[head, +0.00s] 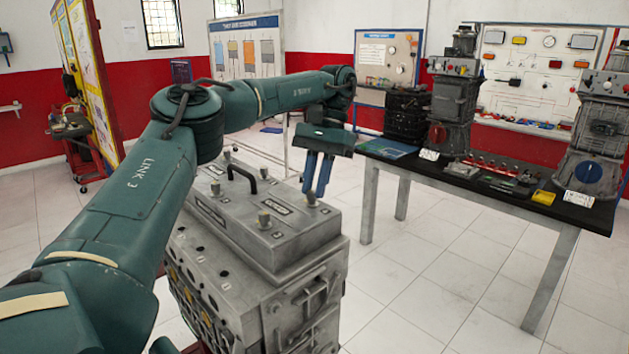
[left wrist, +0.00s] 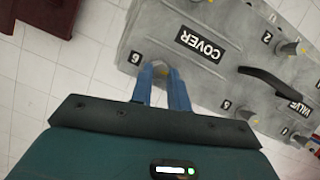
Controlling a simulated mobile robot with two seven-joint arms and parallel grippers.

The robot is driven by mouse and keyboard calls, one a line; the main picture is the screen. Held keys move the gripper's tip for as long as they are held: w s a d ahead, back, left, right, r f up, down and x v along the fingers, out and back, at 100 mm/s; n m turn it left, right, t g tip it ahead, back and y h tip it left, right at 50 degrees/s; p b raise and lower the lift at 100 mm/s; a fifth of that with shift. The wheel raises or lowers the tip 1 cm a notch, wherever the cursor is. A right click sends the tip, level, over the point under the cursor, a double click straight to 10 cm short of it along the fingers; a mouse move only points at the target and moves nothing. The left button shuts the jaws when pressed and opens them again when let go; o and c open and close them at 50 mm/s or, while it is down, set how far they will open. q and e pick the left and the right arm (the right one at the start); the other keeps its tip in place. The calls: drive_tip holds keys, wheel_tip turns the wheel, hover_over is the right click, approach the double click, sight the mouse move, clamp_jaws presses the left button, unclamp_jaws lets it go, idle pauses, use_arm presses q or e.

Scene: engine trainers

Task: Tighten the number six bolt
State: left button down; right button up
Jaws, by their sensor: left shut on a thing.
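The valve cover (head: 262,232) is a grey metal box top on the engine block, with a black handle and several bolts. In the left wrist view the cover (left wrist: 205,75) carries the labels "VALVE" and "COVER" and numbers beside its bolts. My right gripper is in neither view.
The number five bolt (left wrist: 250,118) and number two bolt (left wrist: 288,48) stand up from the cover near the black handle (left wrist: 277,85). A black-topped table (head: 500,193) with engine trainers stands to the right. Open tiled floor lies between.

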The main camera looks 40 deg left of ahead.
use_arm(q)
drive_tip(key=shift+m+y, duration=0.3)
drive_tip(key=shift+m, duration=0.4)
drive_tip(key=c, duration=1.3)
unclamp_jaws()
drive_tip(key=shift+c, duration=0.2)
